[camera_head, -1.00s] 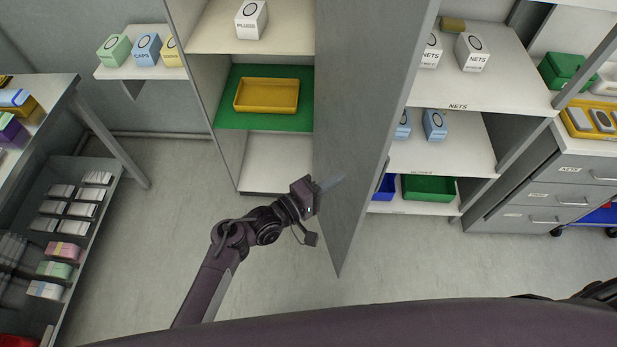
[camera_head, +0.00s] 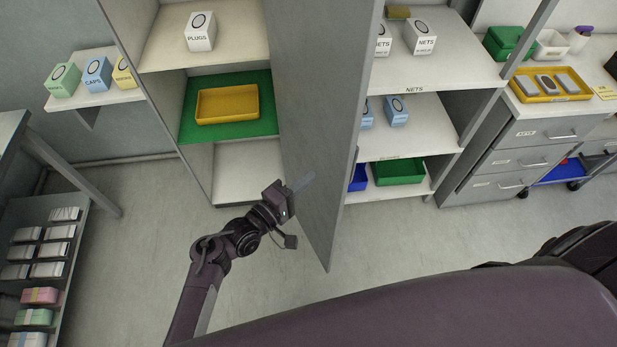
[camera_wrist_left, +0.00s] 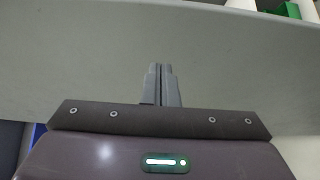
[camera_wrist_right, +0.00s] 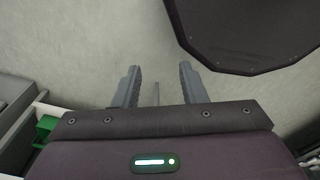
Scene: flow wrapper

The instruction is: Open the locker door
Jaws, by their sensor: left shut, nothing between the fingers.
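The locker (camera_head: 164,120) stands at the centre left in the head view, its shelves exposed. Its tall grey door (camera_head: 322,130) stands wide open, swung out toward me on the locker's right side. My left gripper (camera_head: 304,182) is shut and empty, at the inner face of the door's lower part. In the left wrist view its closed fingers (camera_wrist_left: 161,85) point at the broad grey door panel (camera_wrist_left: 80,60); I cannot tell whether they touch it. My right gripper (camera_wrist_right: 158,82) is open and empty above the floor in the right wrist view.
Inside the locker are a PLUGS box (camera_head: 200,32) and a yellow tray (camera_head: 228,104) on a green surface. Open shelves with NETS boxes (camera_head: 420,36) and a drawer cabinet (camera_head: 520,160) stand to the right. Floor (camera_head: 130,250) is clear left of my arm.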

